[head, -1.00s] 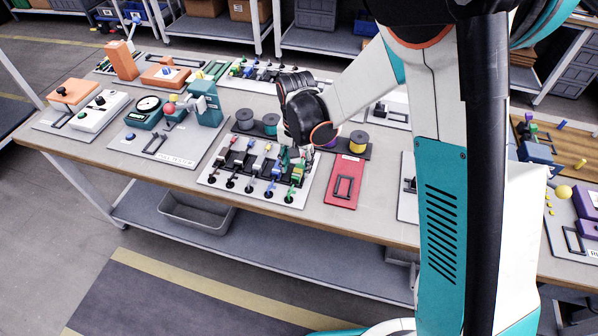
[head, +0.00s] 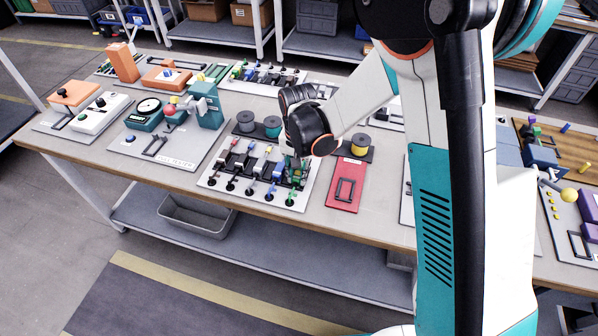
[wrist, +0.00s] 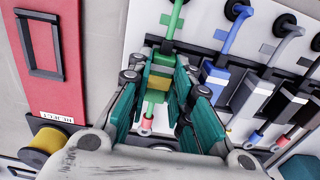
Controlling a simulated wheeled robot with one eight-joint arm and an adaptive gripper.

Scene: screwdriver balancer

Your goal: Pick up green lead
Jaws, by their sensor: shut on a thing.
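The board (head: 222,184) on the table bears a row of coloured leads. The green lead (wrist: 176,18) is at the board's end nearest the red panel; its lower end shows in the head view (head: 292,194). My gripper (wrist: 163,65) is down over the board, with its teal fingers on both sides of the green lead and shut on it. In the head view my gripper (head: 298,168) is small and partly hides the lead. The blue lead (wrist: 238,28) is beside it, apart from the fingers. Whether the green lead is lifted is not clear.
The red panel (head: 342,192) with a black handle lies to the right of the board. Spools, including a yellow one (head: 361,144), stand behind. A teal press (head: 207,105) stands to the left. The other leads sit close beside the gripper.

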